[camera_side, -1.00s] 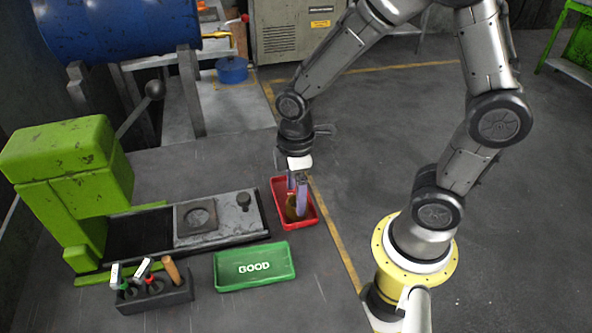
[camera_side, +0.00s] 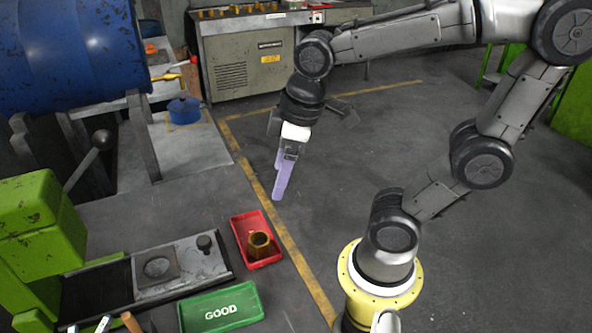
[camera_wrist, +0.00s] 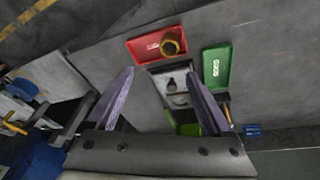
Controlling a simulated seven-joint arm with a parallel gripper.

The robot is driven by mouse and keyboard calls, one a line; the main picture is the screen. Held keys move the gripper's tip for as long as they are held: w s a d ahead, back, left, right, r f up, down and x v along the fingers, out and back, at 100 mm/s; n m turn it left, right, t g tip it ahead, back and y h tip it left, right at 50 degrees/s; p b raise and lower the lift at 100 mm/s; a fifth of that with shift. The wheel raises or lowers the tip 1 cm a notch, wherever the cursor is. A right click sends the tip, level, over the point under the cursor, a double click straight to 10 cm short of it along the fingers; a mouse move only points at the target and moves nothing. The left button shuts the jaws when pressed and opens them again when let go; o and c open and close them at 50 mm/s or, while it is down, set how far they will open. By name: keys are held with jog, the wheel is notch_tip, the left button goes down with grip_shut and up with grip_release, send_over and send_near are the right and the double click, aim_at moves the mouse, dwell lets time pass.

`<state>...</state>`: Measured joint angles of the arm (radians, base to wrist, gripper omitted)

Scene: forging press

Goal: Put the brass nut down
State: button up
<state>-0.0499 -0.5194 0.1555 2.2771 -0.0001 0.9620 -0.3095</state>
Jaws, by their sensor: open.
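The brass nut (camera_side: 259,245) rests in the red tray (camera_side: 239,228), towards its front right part. In the wrist view the nut (camera_wrist: 172,41) lies at the right end of the red tray (camera_wrist: 140,50), beside some white lettering. My gripper (camera_side: 280,192) is raised above and behind the tray in the side view, clear of the nut. In the wrist view its two purple fingers (camera_wrist: 163,92) are spread wide with nothing between them.
A green tray marked GOOD (camera_side: 205,299) lies in front of the red tray. The green press (camera_side: 35,230) with its grey bed (camera_side: 165,262) stands at left. A blue drum (camera_side: 75,45) and blue pot (camera_side: 184,110) are behind. Open floor lies right of the yellow line.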

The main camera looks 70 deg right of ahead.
jog(key=s+m+t, duration=0.1)
jog(key=s+m, duration=0.1)
jog(key=s, duration=0.1)
jog(key=s+d+r+m+t, duration=0.1)
jog(key=m, duration=0.1)
jog(key=shift+s+t, duration=0.3)
jog(key=shift+r, duration=0.1)
dwell(0.8)
